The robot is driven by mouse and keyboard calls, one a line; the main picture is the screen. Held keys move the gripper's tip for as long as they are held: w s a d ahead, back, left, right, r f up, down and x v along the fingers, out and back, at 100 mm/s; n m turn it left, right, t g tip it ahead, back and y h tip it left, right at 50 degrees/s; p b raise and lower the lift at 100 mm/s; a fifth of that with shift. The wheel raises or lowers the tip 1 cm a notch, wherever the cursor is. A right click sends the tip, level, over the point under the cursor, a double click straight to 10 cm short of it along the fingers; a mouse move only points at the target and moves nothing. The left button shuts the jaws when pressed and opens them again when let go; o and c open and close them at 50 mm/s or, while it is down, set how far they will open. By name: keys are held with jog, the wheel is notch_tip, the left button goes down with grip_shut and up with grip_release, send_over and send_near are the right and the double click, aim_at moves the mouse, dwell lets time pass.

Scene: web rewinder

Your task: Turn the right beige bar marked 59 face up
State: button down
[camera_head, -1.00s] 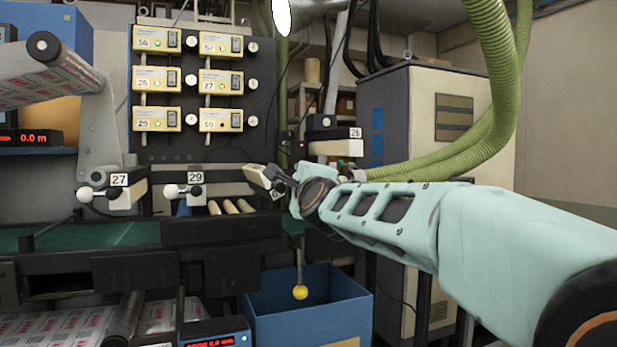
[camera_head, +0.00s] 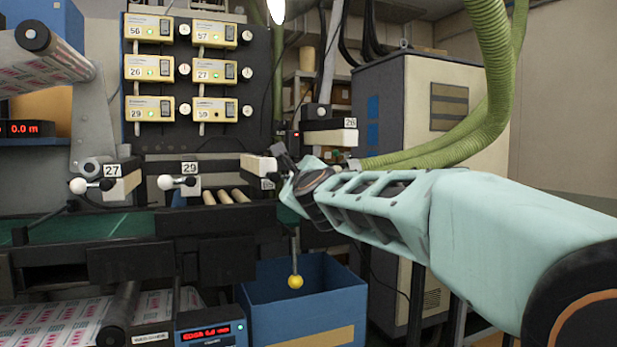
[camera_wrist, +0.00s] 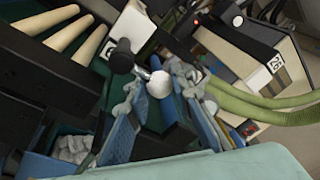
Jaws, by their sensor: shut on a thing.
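The right beige bar (camera_head: 258,164) sits at the right end of the row in the head view, roughly level, with a pale face toward me. A small label (camera_head: 267,184) beneath it is mostly hidden, so its number cannot be read. My gripper (camera_head: 285,168) is at the bar's right end, partly hidden by my wrist. In the wrist view my gripper (camera_wrist: 163,80) has its fingers around a white ball knob (camera_wrist: 159,84) on a handle.
Bars marked 27 (camera_head: 122,187) and 29 (camera_head: 188,188) stand left, with similar handles. A bar marked 26 (camera_head: 330,138) is behind at right. Pale rollers (camera_head: 225,196) lie below the row. A blue bin (camera_head: 300,310) and yellow ball (camera_head: 295,282) are underneath. Green hoses (camera_head: 470,140) hang right.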

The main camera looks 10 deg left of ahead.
jog(key=shift+f, duration=0.2)
jog(key=c, duration=1.7)
grip_release()
jog(key=shift+r, duration=0.1)
jog(key=shift+r, duration=0.1)
